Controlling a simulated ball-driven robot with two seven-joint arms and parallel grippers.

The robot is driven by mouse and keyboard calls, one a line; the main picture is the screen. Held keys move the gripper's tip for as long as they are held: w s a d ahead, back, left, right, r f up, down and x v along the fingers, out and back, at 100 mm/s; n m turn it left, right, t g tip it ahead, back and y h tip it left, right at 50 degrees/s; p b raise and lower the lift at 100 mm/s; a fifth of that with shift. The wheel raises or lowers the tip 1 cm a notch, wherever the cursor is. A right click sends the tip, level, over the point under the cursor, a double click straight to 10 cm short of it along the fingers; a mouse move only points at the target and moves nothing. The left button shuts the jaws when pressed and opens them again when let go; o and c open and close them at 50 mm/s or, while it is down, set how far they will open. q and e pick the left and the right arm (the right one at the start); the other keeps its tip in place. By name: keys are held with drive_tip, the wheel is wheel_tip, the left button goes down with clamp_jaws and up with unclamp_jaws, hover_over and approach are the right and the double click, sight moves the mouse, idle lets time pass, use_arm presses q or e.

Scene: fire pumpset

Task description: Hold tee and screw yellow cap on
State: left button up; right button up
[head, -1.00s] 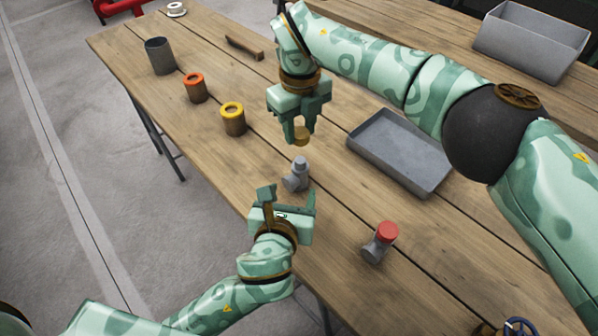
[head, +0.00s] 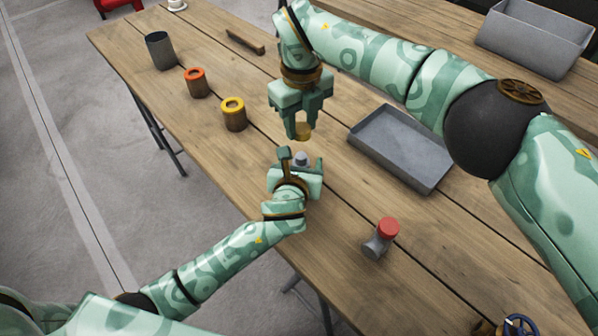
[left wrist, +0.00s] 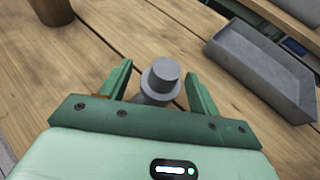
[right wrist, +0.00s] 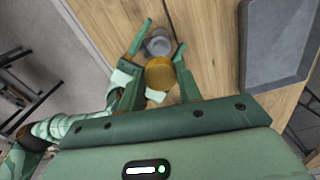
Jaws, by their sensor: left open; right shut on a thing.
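The grey tee (head: 301,158) stands on the wooden table, mostly hidden behind my left gripper in the head view. In the left wrist view the tee (left wrist: 161,80) stands between the open fingers of my left gripper (left wrist: 160,85), with a gap at each side. My right gripper (head: 303,128) is shut on the yellow cap (head: 303,131) and holds it above and slightly beyond the tee. In the right wrist view the yellow cap (right wrist: 160,74) sits between the fingers, with the tee (right wrist: 158,43) below it, partly covered.
A second tee with a red cap (head: 387,229) stands front right. A grey tray (head: 400,150) lies right of my grippers. Yellow-ringed (head: 233,114) and orange-ringed (head: 196,82) cups and a grey cup (head: 159,51) stand left. The table's near edge runs under my left arm.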

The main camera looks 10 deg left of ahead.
use_arm(q)
clamp_jaws()
use_arm(e)
hover_over(301, 155)
drive_tip(key=shift+f, duration=2.45)
drive_tip(key=shift+f, duration=0.1)
drive_tip(key=shift+f, duration=0.8)
drive_tip(key=shift+f, duration=0.6)
